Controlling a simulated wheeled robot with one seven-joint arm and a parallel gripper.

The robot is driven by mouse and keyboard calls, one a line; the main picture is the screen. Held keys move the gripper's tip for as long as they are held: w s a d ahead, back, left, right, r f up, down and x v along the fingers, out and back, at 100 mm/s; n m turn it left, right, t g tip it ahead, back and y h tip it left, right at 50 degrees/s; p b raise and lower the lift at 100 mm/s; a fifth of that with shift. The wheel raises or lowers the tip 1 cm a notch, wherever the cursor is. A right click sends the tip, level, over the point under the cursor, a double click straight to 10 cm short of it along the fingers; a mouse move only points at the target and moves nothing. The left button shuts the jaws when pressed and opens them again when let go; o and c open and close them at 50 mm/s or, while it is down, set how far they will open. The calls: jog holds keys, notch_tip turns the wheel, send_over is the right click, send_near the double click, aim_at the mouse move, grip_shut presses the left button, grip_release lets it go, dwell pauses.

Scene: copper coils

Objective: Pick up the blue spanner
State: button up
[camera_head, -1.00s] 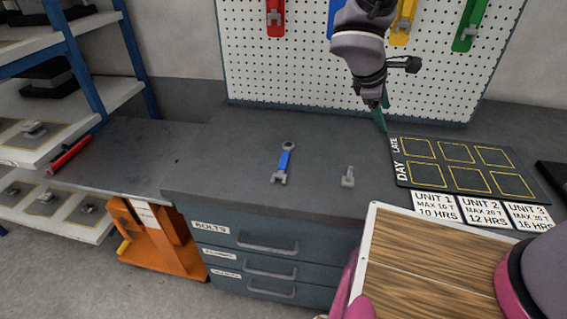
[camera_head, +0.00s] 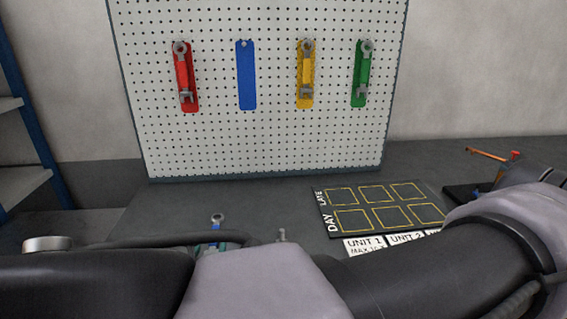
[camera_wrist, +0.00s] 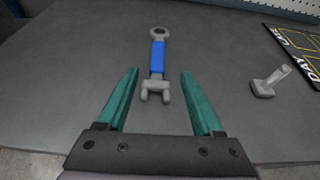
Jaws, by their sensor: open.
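The blue spanner (camera_wrist: 157,58) lies flat on the dark worktop in the wrist view, its ring end pointing away and its open jaw end nearest me. My gripper (camera_wrist: 160,76) is open, with its two green fingers apart on either side of the spanner's near end. Nothing is held between them. In the head view only the ring end of the spanner (camera_head: 217,219) and a bit of blue show above my arm, which hides the rest of it and most of my gripper.
A small grey metal part (camera_wrist: 271,81) lies on the worktop to the right of the spanner. A black day/late board (camera_head: 378,207) lies further right. The pegboard (camera_head: 210,135) behind holds red, yellow and green spanners and an empty blue holder (camera_head: 246,76).

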aim_at(213, 237)
jog(key=x, duration=0.7)
jog(key=shift+w+a+f, duration=0.15)
jog(key=shift+w+a, duration=0.05)
jog(key=shift+a, duration=0.05)
grip_shut()
